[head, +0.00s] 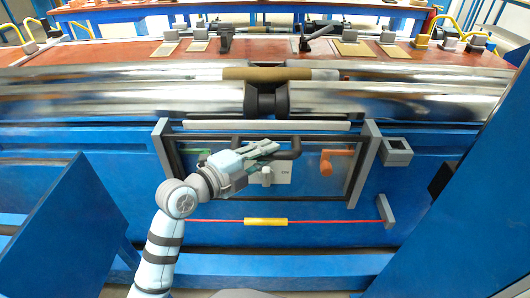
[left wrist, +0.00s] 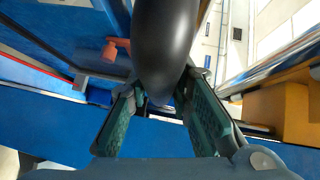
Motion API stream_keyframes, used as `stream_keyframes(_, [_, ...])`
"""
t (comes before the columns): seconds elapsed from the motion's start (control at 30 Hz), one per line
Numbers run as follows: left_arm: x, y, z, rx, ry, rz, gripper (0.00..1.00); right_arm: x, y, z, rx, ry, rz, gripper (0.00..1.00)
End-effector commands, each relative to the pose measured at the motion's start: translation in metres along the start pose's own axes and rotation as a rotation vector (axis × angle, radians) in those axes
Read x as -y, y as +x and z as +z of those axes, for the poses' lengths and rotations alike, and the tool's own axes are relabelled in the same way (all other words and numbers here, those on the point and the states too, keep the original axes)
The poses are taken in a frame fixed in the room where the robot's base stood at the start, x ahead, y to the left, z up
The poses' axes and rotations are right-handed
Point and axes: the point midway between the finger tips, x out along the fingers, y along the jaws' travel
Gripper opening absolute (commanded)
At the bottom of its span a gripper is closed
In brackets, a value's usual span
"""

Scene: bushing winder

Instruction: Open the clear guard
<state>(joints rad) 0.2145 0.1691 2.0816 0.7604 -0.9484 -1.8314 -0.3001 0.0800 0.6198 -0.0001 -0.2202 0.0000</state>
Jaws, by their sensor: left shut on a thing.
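The clear guard (head: 314,191) is a see-through panel in a dark frame on the front of the blue machine. It stands between two grey side brackets. A dark bar handle (head: 294,148) runs along its upper part. My left gripper (head: 267,149) is at the handle, its arm coming up from below. In the left wrist view, the fingers of my left gripper (left wrist: 160,92) are closed around the thick black handle (left wrist: 163,40). The handle hides part of the fingertips. My right gripper is not in view.
Behind the guard are an orange lever (head: 327,166) and a white plate (head: 283,173). A red rod with a yellow sleeve (head: 266,222) runs below. Shiny rollers (head: 150,98) lie above. Blue panels (head: 70,235) stand at the lower left and right.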

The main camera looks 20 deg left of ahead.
Motion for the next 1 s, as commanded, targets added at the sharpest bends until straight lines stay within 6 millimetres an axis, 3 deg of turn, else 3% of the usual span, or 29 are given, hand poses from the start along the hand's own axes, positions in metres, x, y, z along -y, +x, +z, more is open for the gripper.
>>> stream_keyframes(0.07, [-0.008, 0.001, 0.001, 0.000, 0.001, 0.004, 0.00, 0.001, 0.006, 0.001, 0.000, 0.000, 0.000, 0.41])
stream_keyframes(0.4, [-0.006, 0.001, 0.001, 0.000, 0.002, 0.001, 0.00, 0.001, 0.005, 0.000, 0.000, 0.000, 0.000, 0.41])
stream_keyframes(0.43, [-0.006, 0.001, 0.001, 0.000, 0.002, 0.001, 0.23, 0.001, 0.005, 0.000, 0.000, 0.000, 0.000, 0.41])
stream_keyframes(0.57, [-0.005, 0.001, 0.001, 0.000, 0.001, 0.000, 0.40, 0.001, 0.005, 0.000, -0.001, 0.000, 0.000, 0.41])
stream_keyframes(0.87, [-0.005, -0.001, 0.001, 0.001, 0.002, -0.001, 0.40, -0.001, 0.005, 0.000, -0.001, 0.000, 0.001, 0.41])
stream_keyframes(1.0, [-0.006, -0.022, 0.001, 0.002, 0.006, 0.001, 0.40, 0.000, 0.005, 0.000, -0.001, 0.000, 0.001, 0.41])
